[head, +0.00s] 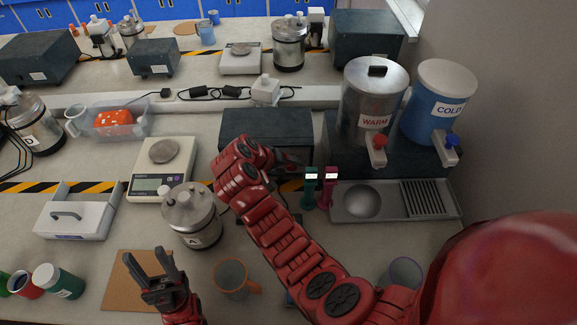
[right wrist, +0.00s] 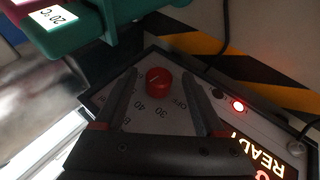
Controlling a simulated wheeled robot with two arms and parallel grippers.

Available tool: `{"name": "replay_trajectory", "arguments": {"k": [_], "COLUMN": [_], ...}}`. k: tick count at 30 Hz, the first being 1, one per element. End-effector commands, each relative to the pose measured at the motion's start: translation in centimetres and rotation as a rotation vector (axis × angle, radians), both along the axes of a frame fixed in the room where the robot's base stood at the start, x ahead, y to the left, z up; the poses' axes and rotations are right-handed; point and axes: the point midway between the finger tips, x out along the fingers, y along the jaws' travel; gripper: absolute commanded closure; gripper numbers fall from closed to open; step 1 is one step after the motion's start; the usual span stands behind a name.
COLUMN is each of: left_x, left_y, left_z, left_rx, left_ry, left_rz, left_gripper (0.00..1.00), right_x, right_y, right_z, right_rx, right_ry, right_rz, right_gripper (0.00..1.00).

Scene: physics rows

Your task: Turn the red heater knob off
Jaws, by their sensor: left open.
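In the right wrist view the red heater knob (right wrist: 158,81) sits on a pale panel marked OFF, 30 and 40. It has a short white mark; I cannot tell exactly which label it points to. My right gripper (right wrist: 160,74) is open, one finger on each side of the knob with gaps showing. In the head view my right gripper (head: 291,159) is at the front of a dark box (head: 262,123), partly hidden by my arm, and the knob is hidden. My left gripper (head: 152,267) is open and empty above a brown board (head: 135,290).
A red light (right wrist: 238,105) and READY display (right wrist: 268,163) glow on the panel. Green (head: 311,187) and magenta (head: 329,188) tagged objects stand right of my right gripper.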

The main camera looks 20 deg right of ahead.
Motion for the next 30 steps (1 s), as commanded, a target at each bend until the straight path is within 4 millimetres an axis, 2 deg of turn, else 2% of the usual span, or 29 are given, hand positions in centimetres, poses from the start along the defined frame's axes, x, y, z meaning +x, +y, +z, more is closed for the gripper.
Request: {"name": "replay_trajectory", "arguments": {"k": [8,14,15,18,22,30], "left_x": [0.0,0.0,0.0,0.0,0.0,0.0], "left_y": [0.0,0.0,0.0,0.0,0.0,0.0], "left_z": [0.0,-0.1,1.7,4.0,5.7,7.7], "left_rx": [0.000,0.000,0.000,0.000,0.000,0.000], "left_ry": [0.000,0.000,0.001,-0.001,0.000,0.000], "left_rz": [0.000,0.000,0.000,0.000,0.000,0.000], "left_gripper": [0.50,0.50,0.50,0.50,0.50,0.50], "right_x": [0.0,-0.5,-0.8,-1.3,-1.9,-3.0], "right_y": [0.2,2.1,2.5,4.0,5.7,8.6], "right_z": [0.3,2.5,4.0,6.0,7.8,10.8], "right_rx": [0.000,0.003,0.003,0.005,0.005,0.001], "right_ry": [-0.002,-0.008,-0.003,-0.002,-0.002,0.002], "right_rz": [0.000,0.004,0.001,0.001,0.001,0.000], "right_gripper": [0.29,0.29,0.29,0.29,0.29,0.29]}}
